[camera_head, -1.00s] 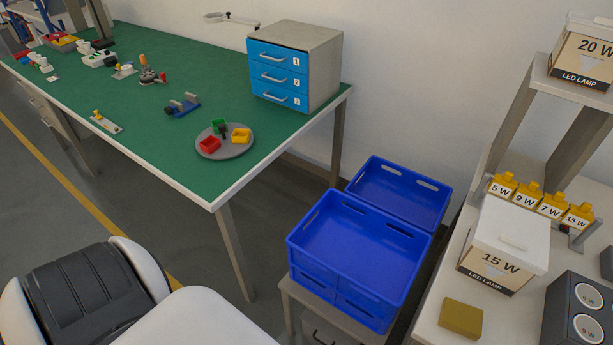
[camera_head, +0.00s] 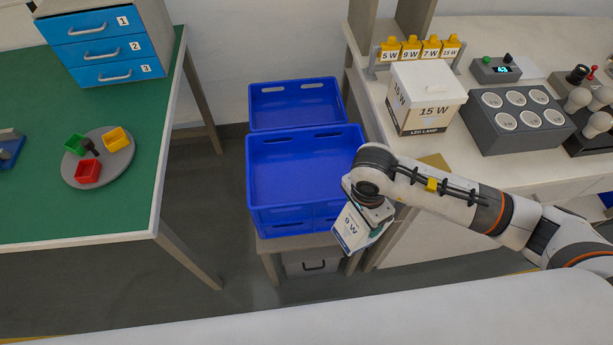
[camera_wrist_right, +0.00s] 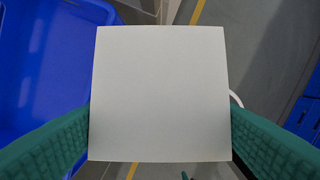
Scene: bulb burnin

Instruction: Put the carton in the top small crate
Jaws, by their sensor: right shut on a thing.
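My right gripper (camera_head: 368,212) is shut on a white carton (camera_head: 352,230) marked 9 W. It holds the carton in front of the near right corner of the blue crates, apart from the floor. In the right wrist view the white top of the carton (camera_wrist_right: 160,92) lies between two green finger pads. The top small crate (camera_head: 290,170) is blue, open and empty, on a stack on a low stand. The crate also shows at the left of the right wrist view (camera_wrist_right: 40,70). My left gripper is not in view.
Another blue crate (camera_head: 295,98) stands behind the stack. On the right bench are a 15 W LED lamp box (camera_head: 425,98), a grey socket block (camera_head: 518,122) and yellow tags. A green table (camera_head: 60,210) with a round tray (camera_head: 122,165) is at left.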

